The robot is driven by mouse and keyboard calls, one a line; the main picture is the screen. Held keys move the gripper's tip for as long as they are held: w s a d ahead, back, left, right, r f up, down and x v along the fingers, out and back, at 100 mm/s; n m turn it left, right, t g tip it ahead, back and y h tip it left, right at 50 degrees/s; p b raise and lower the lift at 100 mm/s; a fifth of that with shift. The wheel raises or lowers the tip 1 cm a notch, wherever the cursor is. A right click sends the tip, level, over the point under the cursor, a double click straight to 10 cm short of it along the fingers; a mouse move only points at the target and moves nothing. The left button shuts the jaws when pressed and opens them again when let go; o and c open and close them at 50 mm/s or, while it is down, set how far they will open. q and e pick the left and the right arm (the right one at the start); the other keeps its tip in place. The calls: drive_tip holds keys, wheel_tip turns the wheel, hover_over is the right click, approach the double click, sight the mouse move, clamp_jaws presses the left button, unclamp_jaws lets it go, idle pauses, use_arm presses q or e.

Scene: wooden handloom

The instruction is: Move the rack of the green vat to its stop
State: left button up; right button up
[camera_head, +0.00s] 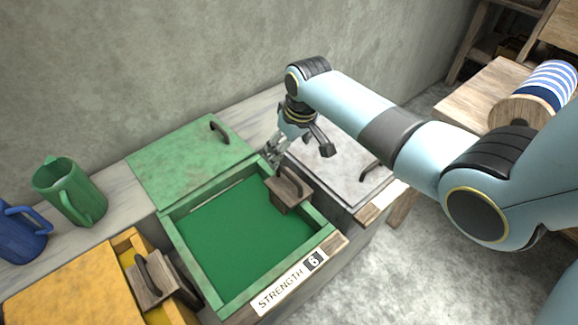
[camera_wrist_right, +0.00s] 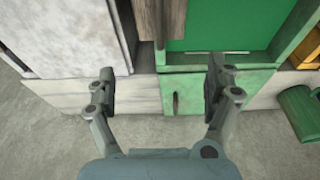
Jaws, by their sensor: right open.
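The green vat (camera_head: 173,240) is open, with green liquid (camera_head: 240,240) inside, in the head view. Its rack (camera_head: 288,190), a wooden block with a dark curved handle, sits at the vat's right side towards the back. My right gripper (camera_head: 296,150) is above and behind the rack, pointing down, near the vat's back right corner. In the right wrist view the gripper (camera_wrist_right: 162,88) is open with nothing between its fingers. The rack's wood (camera_wrist_right: 157,18) shows at the top edge there, apart from the fingers. My left gripper is out of view.
The green lid (camera_head: 185,165) lies behind the vat. A pale lidded vat (camera_head: 340,165) is on the right, a yellow vat (camera_head: 75,290) with its own rack (camera_head: 150,285) on the left. Green (camera_head: 70,190) and blue (camera_head: 20,235) jugs stand at the left. A wall rises behind.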

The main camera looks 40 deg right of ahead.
sight(289, 174)
drive_tip(key=b+x, duration=0.2)
drive_tip(key=x, duration=0.1)
drive_tip(key=s+b+x, duration=0.1)
drive_tip(key=b+x, duration=0.1)
drive_tip(key=x, duration=0.1)
drive_tip(key=s+b+x, duration=0.1)
drive_tip(key=b+x, duration=0.1)
drive_tip(key=x, duration=0.1)
drive_tip(key=shift+d+f, duration=0.1)
drive_tip(key=shift+f, duration=0.6)
drive_tip(key=shift+f, duration=0.3)
clamp_jaws()
